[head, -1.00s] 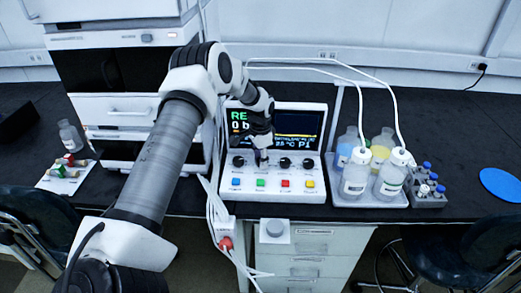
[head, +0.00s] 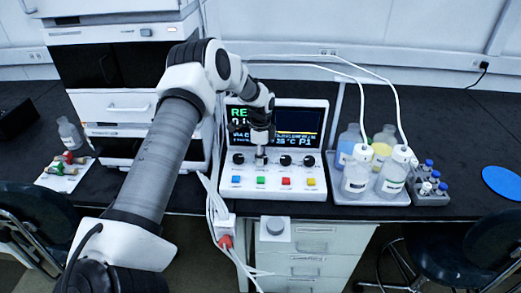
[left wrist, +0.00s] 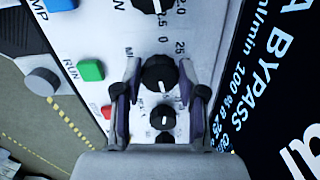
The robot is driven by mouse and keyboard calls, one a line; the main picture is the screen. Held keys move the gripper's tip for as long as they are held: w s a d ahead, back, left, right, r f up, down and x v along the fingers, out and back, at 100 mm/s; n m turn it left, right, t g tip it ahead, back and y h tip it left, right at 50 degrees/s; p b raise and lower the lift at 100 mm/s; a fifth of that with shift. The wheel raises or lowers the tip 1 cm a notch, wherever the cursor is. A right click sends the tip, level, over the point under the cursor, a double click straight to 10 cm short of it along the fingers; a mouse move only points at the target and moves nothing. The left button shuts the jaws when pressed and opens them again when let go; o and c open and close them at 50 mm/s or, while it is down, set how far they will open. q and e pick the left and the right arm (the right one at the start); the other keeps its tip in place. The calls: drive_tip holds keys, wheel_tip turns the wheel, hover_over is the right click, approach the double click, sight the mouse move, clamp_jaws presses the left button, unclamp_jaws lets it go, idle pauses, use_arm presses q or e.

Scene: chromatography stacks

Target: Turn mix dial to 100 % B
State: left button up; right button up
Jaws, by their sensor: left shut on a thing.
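The control box (head: 230,190) stands on the bench with a row of black dials, colored buttons and a lit screen (head: 297,122). My left gripper (head: 261,156) points down at the second dial from the left. In the left wrist view its fingers (left wrist: 160,80) stand on both sides of this black mix dial (left wrist: 158,72), shut on it. A label starting with "MI" is beside the dial; the rest of it is cut off or covered. The dial's exact pointer setting is hard to read. My right gripper is not in view.
Neighboring dials (head: 285,161) sit close to the right. Blue, green (head: 261,181), red and yellow buttons lie in front. Bottles in a tray (head: 372,199) with white tubing stand right of the box. White cables (head: 214,205) hang at its left.

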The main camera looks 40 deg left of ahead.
use_arm(q)
drive_tip(key=shift+s+d+f, duration=0.1)
drive_tip(key=shift+s+f, duration=0.05)
drive_tip(key=shift+f, duration=0.05)
drive_tip(key=o, duration=1.1)
drive_tip(key=shift+o, duration=0.2)
drive_tip(key=shift+r, duration=0.2)
drive_tip(key=shift+r, duration=0.35)
wheel_tip(320, 180, up, 11)
